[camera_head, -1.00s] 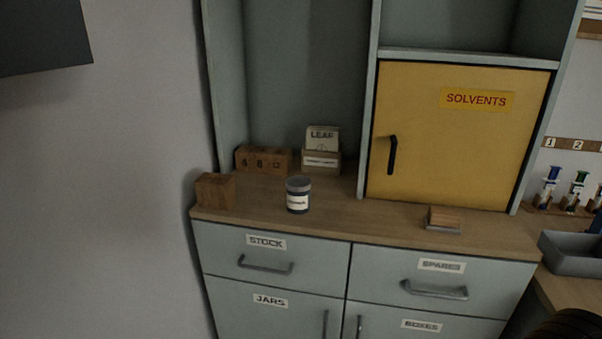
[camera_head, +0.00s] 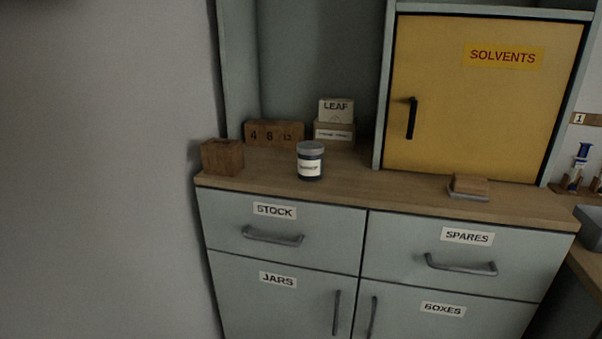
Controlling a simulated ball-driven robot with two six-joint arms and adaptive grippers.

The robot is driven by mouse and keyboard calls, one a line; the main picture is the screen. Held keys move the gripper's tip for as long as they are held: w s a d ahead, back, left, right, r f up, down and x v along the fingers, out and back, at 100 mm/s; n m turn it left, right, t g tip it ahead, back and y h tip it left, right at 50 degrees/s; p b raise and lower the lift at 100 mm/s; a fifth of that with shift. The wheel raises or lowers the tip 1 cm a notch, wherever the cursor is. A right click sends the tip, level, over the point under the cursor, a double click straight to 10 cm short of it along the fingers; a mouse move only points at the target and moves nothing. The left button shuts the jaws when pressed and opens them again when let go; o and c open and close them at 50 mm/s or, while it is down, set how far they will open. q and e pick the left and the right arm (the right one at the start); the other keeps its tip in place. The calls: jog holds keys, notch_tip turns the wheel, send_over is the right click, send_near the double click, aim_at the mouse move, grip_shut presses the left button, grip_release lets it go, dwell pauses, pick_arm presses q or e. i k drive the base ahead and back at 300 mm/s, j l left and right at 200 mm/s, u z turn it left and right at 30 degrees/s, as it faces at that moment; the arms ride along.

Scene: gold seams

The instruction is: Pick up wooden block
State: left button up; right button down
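A plain brown wooden block (camera_head: 222,157) stands at the left end of the cabinet's wooden counter (camera_head: 380,190), close to the wall. A smaller, lighter wooden block (camera_head: 470,184) lies on a grey base at the right part of the counter, in front of the yellow door.
A jar with a grey lid (camera_head: 310,162) stands right of the brown block. Behind are a numbered wooden block (camera_head: 274,134) and a LEAF card box (camera_head: 335,120). The yellow SOLVENTS door (camera_head: 480,110) is shut. Drawer handles (camera_head: 272,236) stick out below the counter.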

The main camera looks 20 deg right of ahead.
aim_at(474, 187)
jog(key=z, duration=1.4)
